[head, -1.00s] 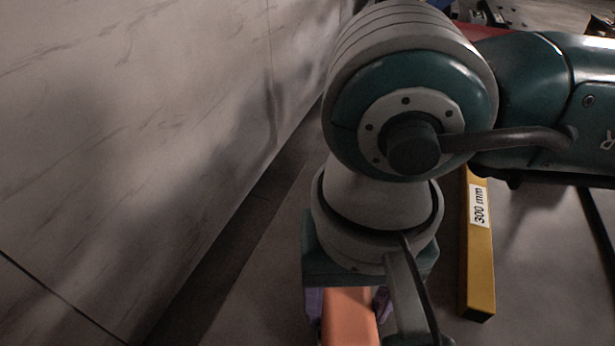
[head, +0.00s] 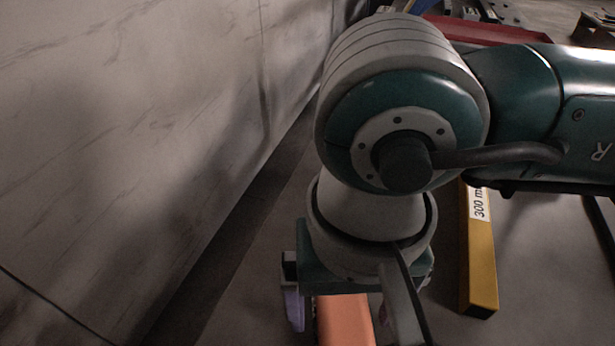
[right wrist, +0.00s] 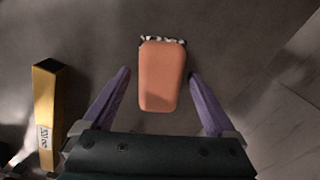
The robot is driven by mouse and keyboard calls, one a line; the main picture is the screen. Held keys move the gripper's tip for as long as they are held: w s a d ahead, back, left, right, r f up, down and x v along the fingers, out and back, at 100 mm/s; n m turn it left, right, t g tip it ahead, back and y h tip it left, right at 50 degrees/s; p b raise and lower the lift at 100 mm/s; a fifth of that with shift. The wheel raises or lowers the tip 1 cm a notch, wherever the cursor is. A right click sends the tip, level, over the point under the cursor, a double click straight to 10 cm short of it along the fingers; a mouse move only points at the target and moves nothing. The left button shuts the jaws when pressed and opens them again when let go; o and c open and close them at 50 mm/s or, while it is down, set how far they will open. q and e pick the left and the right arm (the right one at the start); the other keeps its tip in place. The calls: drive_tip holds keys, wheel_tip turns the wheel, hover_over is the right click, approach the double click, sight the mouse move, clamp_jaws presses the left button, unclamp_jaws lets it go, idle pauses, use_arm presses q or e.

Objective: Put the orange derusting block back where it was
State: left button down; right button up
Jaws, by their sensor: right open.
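The orange derusting block (right wrist: 162,78) lies on the grey surface in the right wrist view, with a patterned black-and-white edge showing at its far end. It also shows at the bottom of the head view (head: 344,322), partly cut off by the frame. My right gripper (right wrist: 159,74) is open, one purple finger on each side of the block, with a visible gap on both sides. In the head view its wrist hides part of the block, and one purple finger shows to the block's left. My left gripper is not in view.
A yellow bar labelled 300 mm (head: 479,262) lies right of the block in the head view; the right wrist view shows it at left (right wrist: 46,110). A pale marbled wall (head: 130,120) stands at left. A red object (head: 490,30) lies farther back.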

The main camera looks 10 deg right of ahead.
sight(345, 311)
wheel_tip(345, 311, up, 12)
drive_tip(key=shift+r+p, duration=0.15)
drive_tip(key=shift+p, duration=0.2)
